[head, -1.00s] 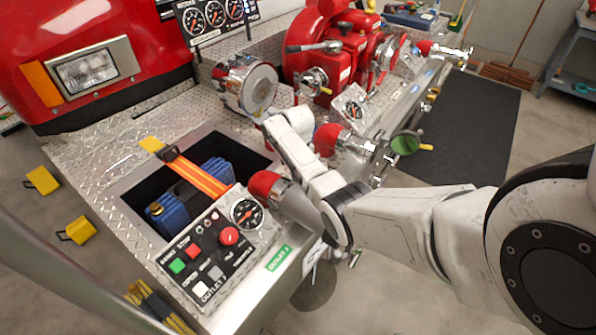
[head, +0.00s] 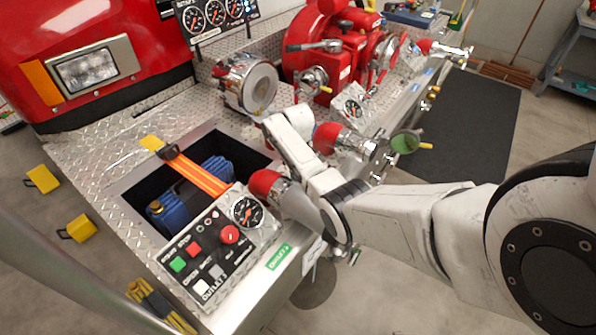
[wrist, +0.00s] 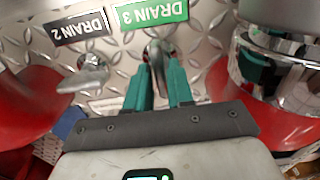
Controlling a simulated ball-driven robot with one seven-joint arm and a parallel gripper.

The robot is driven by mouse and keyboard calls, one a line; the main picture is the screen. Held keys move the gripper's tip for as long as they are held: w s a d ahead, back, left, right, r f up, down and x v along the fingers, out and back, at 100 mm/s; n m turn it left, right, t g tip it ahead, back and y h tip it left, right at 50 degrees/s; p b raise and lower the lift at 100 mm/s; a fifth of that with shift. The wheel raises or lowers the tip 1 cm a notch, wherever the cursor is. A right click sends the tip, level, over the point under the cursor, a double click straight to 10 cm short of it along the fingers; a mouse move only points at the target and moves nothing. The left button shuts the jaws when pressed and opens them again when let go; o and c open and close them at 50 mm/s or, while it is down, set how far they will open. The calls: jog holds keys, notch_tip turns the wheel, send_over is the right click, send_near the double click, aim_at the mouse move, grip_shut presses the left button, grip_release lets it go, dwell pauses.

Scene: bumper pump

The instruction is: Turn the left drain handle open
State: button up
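In the wrist view two small chrome handles stick out from a diamond-plate panel (wrist: 127,47). One chrome handle (wrist: 158,62) is by the green upside-down DRAIN 3 label (wrist: 148,13). The other chrome handle (wrist: 85,73) is to the left, by the dark DRAIN 2 label (wrist: 77,28). My gripper's teal fingertips (wrist: 160,75) lie on either side of the handle by DRAIN 3. A gap shows between the fingers, and I cannot tell whether they press on the handle. In the head view my own arm hides the fingers and both handles.
Red-and-chrome fittings flank my gripper closely, at left (wrist: 30,100) and right (wrist: 275,60) in the wrist view. In the head view a control box (head: 205,255) and a red-ended outlet (head: 265,183) stand left of my arm. A dark mat (head: 465,125) lies on open floor.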

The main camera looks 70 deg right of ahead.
jog(key=shift+o, duration=1.3)
notch_tip(320, 180, up, 11)
jog(key=shift+f, duration=0.15)
